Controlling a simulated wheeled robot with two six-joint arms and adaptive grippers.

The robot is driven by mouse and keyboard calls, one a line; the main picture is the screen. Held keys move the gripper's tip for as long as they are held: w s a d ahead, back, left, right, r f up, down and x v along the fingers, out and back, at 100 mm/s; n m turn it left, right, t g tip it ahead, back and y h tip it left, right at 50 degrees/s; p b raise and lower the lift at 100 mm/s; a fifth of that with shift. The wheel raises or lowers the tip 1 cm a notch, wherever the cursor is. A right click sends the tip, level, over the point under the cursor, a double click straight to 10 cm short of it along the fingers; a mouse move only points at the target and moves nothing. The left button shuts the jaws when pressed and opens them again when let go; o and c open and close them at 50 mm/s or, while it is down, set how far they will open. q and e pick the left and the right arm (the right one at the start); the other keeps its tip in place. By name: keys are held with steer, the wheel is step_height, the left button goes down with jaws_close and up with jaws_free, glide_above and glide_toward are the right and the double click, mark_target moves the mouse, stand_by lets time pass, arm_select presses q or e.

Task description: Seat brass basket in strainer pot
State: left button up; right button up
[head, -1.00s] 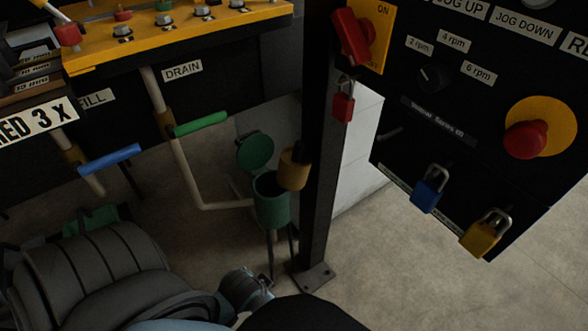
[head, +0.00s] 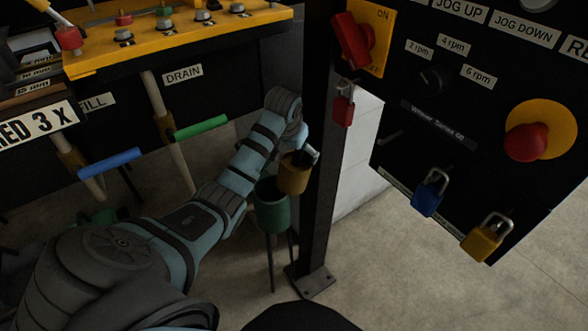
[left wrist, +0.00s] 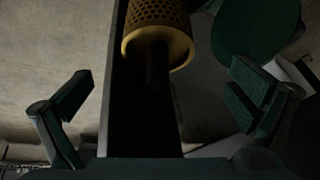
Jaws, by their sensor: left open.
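The brass basket (head: 293,177) is beside the dark post, above and right of the green strainer pot (head: 272,212). In the left wrist view the basket (left wrist: 157,42) shows its perforated wall and a smooth rim, in front of the post. My left gripper (head: 306,148) is open, close behind and above the basket in the head view and partly hidden. In the left wrist view its two fingers stand wide apart, with the basket ahead between them, toward the top. The pot's round green lid (left wrist: 255,25) seems to show at the upper right there. My right gripper is not in view.
The dark post (head: 323,200) stands directly beside the basket and pot. A control panel (head: 470,130) with padlocks fills the right. Drain (head: 201,127) and fill (head: 108,162) valve handles are on the left. Bare floor lies lower right.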

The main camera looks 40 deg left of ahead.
mark_target(294, 162)
arm_select(q)
steer(key=b+x, duration=0.4)
steer(key=x, duration=0.7)
steer(key=shift+d+f, duration=0.15)
steer(key=shift+f, duration=0.3)
steer(key=shift+s+r, duration=0.1)
steer(key=shift+r, duration=0.05)
steer(key=c, duration=1.5)
steer(key=shift+s+r+p, duration=0.1)
steer(key=shift+r+p, duration=0.2)
steer(key=shift+p, duration=0.05)
step_height(294, 162, up, 6)
steer(key=shift+r+p, duration=0.25)
steer(key=shift+p, duration=0.75)
steer(key=shift+s+a+f+p, duration=0.1)
steer(key=shift+s+a+p, duration=0.7)
steer(key=shift+s, duration=2.35)
steer(key=shift+s+a+p, duration=0.4)
steer(key=shift+s+a, duration=0.75)
steer(key=shift+s, duration=1.95)
steer(key=shift+s+a+p, duration=0.6)
steer(key=shift+s+a, duration=0.35)
steer(key=shift+s, duration=2.2)
